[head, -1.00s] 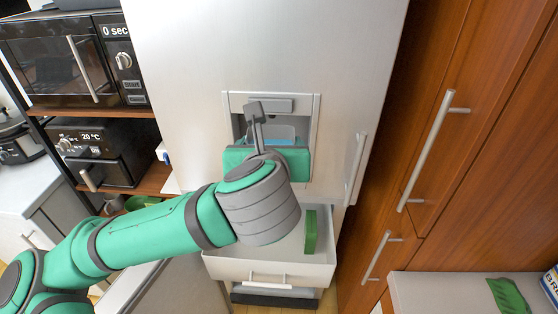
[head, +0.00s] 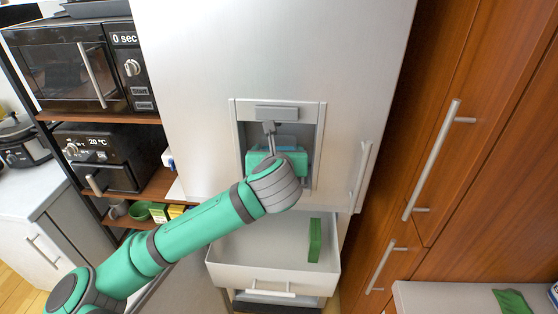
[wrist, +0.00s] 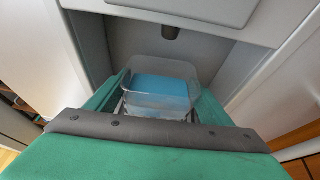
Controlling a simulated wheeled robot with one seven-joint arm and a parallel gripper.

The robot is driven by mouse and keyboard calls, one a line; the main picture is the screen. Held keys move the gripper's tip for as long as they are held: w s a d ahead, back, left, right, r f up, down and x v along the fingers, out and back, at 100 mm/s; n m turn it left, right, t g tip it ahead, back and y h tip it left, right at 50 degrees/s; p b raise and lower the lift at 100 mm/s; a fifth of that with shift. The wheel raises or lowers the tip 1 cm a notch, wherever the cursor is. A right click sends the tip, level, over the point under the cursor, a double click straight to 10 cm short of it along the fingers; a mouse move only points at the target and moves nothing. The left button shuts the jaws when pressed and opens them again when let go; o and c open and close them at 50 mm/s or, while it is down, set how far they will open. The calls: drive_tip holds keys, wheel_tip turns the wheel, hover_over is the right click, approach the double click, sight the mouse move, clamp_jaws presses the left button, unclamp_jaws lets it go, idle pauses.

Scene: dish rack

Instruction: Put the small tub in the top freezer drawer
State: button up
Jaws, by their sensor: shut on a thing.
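A small clear tub with a blue bottom (wrist: 165,85) shows in the wrist view, held at the front of my gripper (wrist: 160,110), which is shut on it. In the head view my gripper (head: 278,160) is at the dispenser recess of the fridge door, and only a little of the tub (head: 286,142) shows above it. An open white freezer drawer (head: 250,272) is pulled out below the fridge door, under my gripper. A green block-like item (head: 315,240) stands inside it at the right. The rest of the drawer floor that shows is bare.
The dispenser recess (head: 310,115) surrounds the space by my gripper. The fridge door handle (head: 361,175) is to the right. Another drawer (head: 275,300) is partly visible below. Wooden cabinets (head: 470,170) stand right, and a shelf with a microwave (head: 70,65) stands left.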

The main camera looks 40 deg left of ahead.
drive_tip(key=shift+w+a+f, duration=0.3)
drive_tip(key=shift+w+f, duration=0.25)
drive_tip(key=shift+f, duration=0.15)
drive_tip(key=shift+a+f, duration=0.1)
drive_tip(key=shift+f, duration=1.25)
drive_tip(key=shift+f, duration=0.2)
drive_tip(key=o, duration=1.3)
drive_tip(key=v, duration=1)
drive_tip(key=shift+s+d, duration=0.3)
drive_tip(key=shift+s, duration=0.05)
